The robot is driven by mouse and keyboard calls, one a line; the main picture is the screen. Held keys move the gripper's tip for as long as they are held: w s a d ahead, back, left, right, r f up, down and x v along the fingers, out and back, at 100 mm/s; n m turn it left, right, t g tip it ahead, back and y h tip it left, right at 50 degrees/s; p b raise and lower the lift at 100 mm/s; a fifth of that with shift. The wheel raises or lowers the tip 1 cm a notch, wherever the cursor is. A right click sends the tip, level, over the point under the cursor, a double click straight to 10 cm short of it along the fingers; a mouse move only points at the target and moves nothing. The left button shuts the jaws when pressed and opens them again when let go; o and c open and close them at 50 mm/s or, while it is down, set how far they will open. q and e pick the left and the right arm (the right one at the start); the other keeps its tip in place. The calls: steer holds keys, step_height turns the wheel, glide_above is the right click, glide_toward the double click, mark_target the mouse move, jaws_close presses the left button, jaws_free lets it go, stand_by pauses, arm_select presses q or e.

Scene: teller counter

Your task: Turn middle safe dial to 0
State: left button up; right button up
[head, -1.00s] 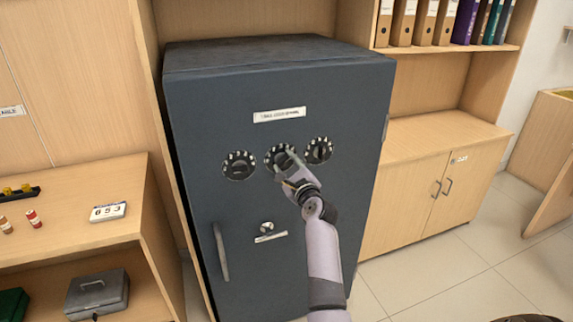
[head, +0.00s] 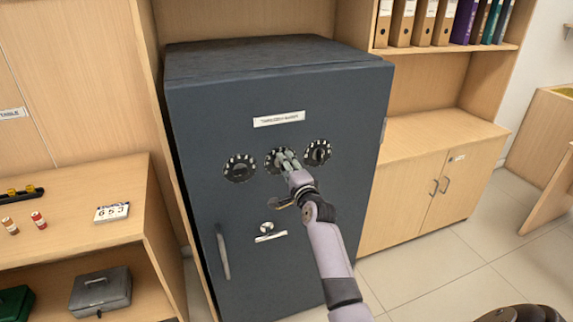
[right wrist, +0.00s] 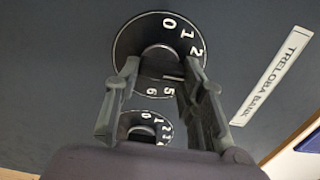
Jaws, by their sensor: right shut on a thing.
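The dark grey safe (head: 290,95) stands in the middle of the head view with three black dials in a row. The middle dial (head: 269,160) is partly covered by my right gripper (head: 288,158). In the right wrist view, the dial in front (right wrist: 140,40) shows 0, 1, 2, 5 and 6 in white; its other numbers are hidden. My right gripper (right wrist: 161,70) has one finger on each side of its knob (right wrist: 161,52) and is shut on it. The pointer's setting cannot be read clearly.
The left dial (head: 239,168) and right dial (head: 317,152) flank the middle one. Below are a small keyhole fitting (head: 267,228) and the safe handle (head: 222,252). A wooden shelf unit (head: 70,235) stands left, a low cabinet (head: 420,195) right.

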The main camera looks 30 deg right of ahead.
steer(key=shift+w+a+n+p, duration=0.15)
steer(key=shift+n+p, duration=0.6)
steer(key=shift+n, duration=2.2)
steer(key=shift+s+a+n+p, duration=0.15)
steer(key=shift+n+p, duration=0.55)
steer(key=shift+n, duration=2.3)
steer(key=shift+w+a+n+p, duration=0.15)
steer(key=shift+n+p, duration=0.6)
steer(key=shift+n, duration=2.2)
steer(key=o, duration=1.1)
steer(key=shift+o, duration=0.2)
steer(key=shift+r, duration=0.1)
steer(key=v, duration=1.2)
